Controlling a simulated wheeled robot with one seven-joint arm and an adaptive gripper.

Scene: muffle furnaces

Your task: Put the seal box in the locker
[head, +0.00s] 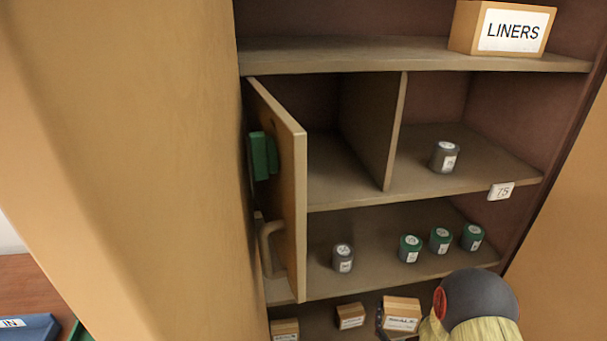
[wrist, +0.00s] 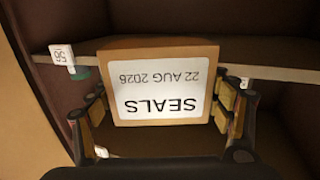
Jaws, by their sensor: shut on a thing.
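The seal box (wrist: 163,60) is a small tan box with a white label reading SEALS and 22 AUG 2028, upside down in the wrist view. My gripper (wrist: 165,103) is shut on it, with fingers at its left and right sides. In the head view the box (head: 401,314) is low in front of the cabinet, near the bottom shelf, partly cut off by my arm. The locker appears to be the cabinet bay behind the wooden door (head: 288,190), which stands open at the left with a green latch piece (head: 263,155) and a handle.
A divider (head: 380,130) splits the middle shelf; its left bay looks empty, its right bay holds a grey jar (head: 444,158). Two small boxes (head: 350,316) sit at the bottom. A LINERS box (head: 500,28) is on top.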

